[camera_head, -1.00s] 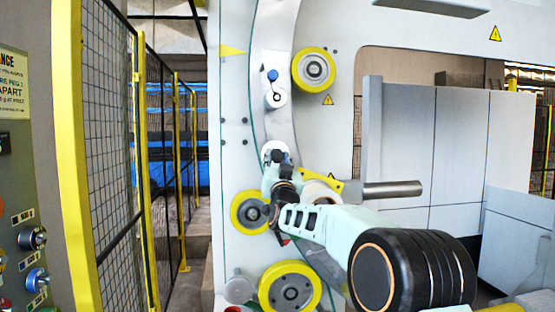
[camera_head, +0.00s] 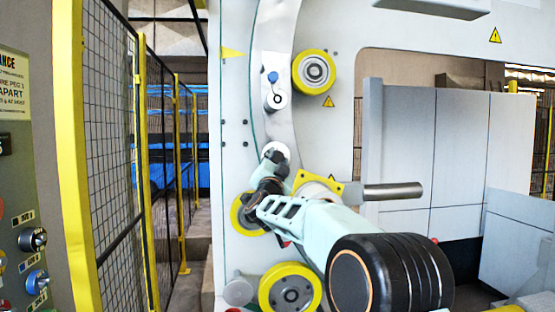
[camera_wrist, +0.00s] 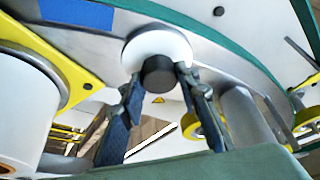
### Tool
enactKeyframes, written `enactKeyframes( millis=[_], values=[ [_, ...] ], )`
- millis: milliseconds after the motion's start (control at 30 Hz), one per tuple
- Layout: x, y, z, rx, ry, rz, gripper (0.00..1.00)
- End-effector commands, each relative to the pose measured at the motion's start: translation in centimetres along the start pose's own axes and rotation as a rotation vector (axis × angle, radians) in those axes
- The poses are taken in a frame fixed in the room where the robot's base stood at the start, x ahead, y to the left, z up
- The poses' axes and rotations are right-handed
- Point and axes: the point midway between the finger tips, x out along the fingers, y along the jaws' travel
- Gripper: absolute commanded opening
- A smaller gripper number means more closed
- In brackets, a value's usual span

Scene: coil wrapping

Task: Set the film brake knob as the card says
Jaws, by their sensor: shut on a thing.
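The knob (camera_wrist: 158,73) is a short black cylinder on a white round dial (camera_wrist: 155,45), on the curved metal band of the machine. My gripper (camera_wrist: 158,80) has one finger on each side of the knob and is shut on it. In the head view the white dial (camera_head: 275,150) shows just above my gripper (camera_head: 277,158), and the knob itself is mostly hidden there. No marks on the dial can be read. A sign (camera_head: 14,85) at the left edge is cut off, and I cannot tell whether it is the card.
Yellow-rimmed rollers (camera_head: 314,70) sit above and below my gripper, and a metal bar (camera_head: 392,191) sticks out to its right. A panel with knobs (camera_head: 33,239) and a mesh fence (camera_head: 107,150) stand left.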

Motion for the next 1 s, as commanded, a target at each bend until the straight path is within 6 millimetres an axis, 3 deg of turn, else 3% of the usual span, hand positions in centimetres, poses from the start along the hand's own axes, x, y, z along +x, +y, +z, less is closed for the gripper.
enactKeyframes(
  millis=[400,1000],
  values=[
    [0.05,-0.31,-0.09,0.224,-0.001,0.092,0.05],
    [0.02,-0.22,-0.03,0.274,0.0,0.112,0.05]
  ],
)
